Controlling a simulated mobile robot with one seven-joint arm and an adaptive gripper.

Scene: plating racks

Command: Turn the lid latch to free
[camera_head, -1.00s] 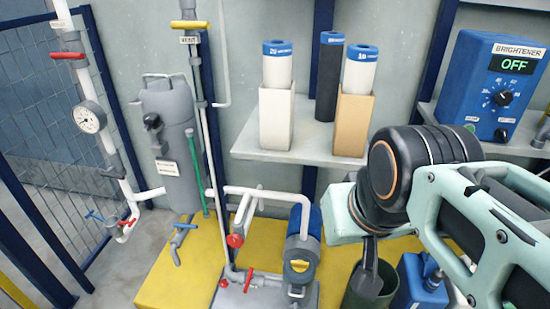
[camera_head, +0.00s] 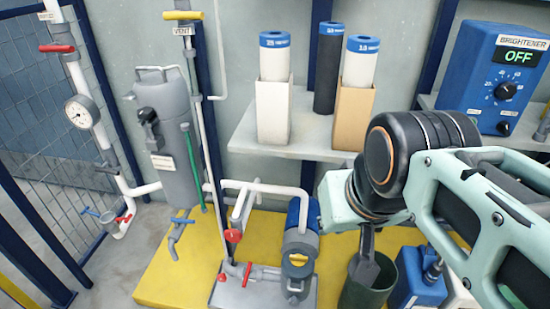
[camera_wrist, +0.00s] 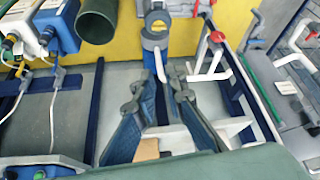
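A grey upright tank (camera_head: 165,105) with a lid and a bar handle on top stands at left in the head view. A dark lever-like part (camera_head: 149,130) sits on its front left side and looks like the latch; its exact setting is hard to read. My gripper (camera_head: 364,268) points down at the right, well apart from the tank, with a finger showing in front of the green bin. In the wrist view my gripper (camera_wrist: 162,84) has its two fingers spread with a gap between them and nothing held. The latch is not clear in the wrist view.
A shelf (camera_head: 230,140) with cartridges in boxes stands behind my arm. A blue pump (camera_head: 300,245) and white piping (camera_head: 265,187) lie between gripper and tank. A green bin (camera_head: 370,290) is below the gripper. A vent pipe (camera_head: 205,110) rises beside the tank.

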